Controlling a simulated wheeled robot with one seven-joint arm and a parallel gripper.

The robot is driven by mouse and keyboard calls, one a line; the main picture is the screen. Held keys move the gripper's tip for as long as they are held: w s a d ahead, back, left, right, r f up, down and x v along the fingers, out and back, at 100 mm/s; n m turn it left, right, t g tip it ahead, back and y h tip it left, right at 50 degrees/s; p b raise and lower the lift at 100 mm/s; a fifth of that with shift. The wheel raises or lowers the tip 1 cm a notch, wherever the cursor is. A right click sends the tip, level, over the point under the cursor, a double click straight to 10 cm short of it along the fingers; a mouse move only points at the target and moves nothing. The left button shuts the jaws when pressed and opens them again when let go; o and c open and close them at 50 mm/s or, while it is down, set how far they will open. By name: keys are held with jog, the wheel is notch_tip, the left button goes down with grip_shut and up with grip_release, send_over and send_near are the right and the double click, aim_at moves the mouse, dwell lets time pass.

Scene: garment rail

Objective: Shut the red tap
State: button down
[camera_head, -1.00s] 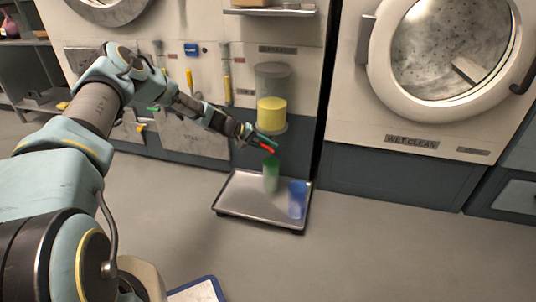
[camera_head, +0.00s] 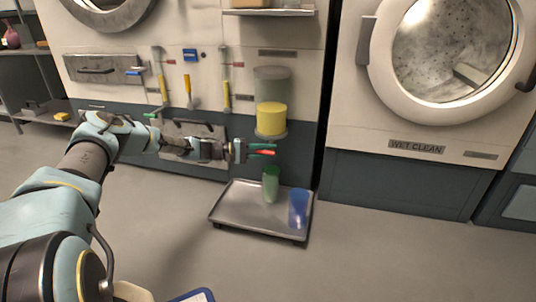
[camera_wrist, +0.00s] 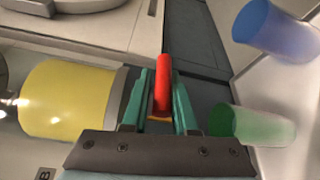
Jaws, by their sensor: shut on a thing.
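The red tap (camera_head: 263,152) is a small red lever below the clear cylinder with yellow liquid (camera_head: 271,118) on the machine front. In the wrist view the red lever (camera_wrist: 162,86) lies between the green fingers of my gripper (camera_wrist: 160,100), which are shut on it. In the head view my gripper (camera_head: 262,150) is at the lever, under the cylinder. A green cup (camera_head: 271,184) stands on the metal tray below the tap. A blue cup (camera_head: 299,207) stands on the tray to its right. The tap's valve body is mostly hidden.
The metal tray (camera_head: 234,217) lies low in front of the machine. A round-door machine (camera_head: 415,140) stands to the right.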

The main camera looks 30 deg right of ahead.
jog(key=shift+f, duration=0.3)
jog(key=c, duration=1.1)
grip_release()
jog(key=o, duration=0.4)
jog(key=shift+r, duration=0.15)
jog(key=shift+c, duration=0.2)
jog(key=p+v, duration=0.3)
jog(key=v, duration=0.7)
jog(key=shift+a, duration=0.4)
jog(key=shift+w, duration=0.1)
